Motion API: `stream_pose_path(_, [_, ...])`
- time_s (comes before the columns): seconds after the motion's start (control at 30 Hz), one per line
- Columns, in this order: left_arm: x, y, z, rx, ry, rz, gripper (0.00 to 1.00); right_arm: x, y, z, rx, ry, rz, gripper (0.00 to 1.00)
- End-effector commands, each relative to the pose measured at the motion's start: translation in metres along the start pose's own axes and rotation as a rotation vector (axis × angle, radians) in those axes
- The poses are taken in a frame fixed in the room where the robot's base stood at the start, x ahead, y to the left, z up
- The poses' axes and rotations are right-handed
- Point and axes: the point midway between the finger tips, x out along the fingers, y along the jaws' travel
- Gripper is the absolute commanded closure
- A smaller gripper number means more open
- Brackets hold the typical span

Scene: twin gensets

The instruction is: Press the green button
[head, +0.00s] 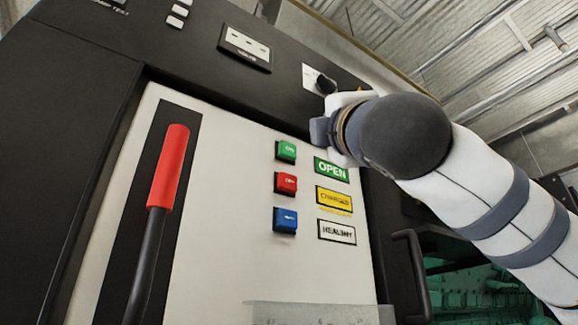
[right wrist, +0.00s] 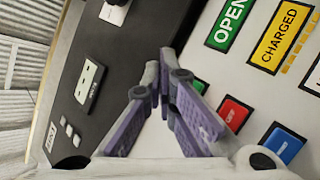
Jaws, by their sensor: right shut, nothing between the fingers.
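The green button (head: 286,151) is the top one in a column on the white panel, above a red button (head: 287,183) and a blue button (head: 285,220). In the right wrist view the green button (right wrist: 198,86) shows just right of my fingers, partly hidden by them. My right gripper (right wrist: 158,75) is shut and empty, its fingertips together. In the head view my right gripper (head: 322,131) is up and right of the green button and appears apart from it. Its fingers are mostly hidden by my wrist. My left gripper is out of view.
Labels OPEN (head: 331,170), CHARGED (head: 334,198) and HEALTHY (head: 337,232) sit right of the buttons. A red-handled lever (head: 168,168) stands at left. A black knob (head: 326,84) and a meter (head: 245,47) are above. A black handle (head: 414,270) juts out lower right.

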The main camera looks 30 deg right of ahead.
Motion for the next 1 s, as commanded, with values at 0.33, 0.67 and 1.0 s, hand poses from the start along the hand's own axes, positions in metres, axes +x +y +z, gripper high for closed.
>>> stream_pose_path(0.33, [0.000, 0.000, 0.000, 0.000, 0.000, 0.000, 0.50, 0.029, -0.021, -0.022, -0.001, 0.001, 0.001, 1.00])
stream_pose_path(0.67, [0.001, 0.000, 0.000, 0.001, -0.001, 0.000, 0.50, 0.034, -0.024, -0.025, -0.001, 0.000, 0.002, 1.00])
stream_pose_path(1.0, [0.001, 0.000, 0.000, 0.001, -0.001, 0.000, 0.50, 0.034, -0.023, -0.025, -0.001, 0.000, 0.002, 1.00])
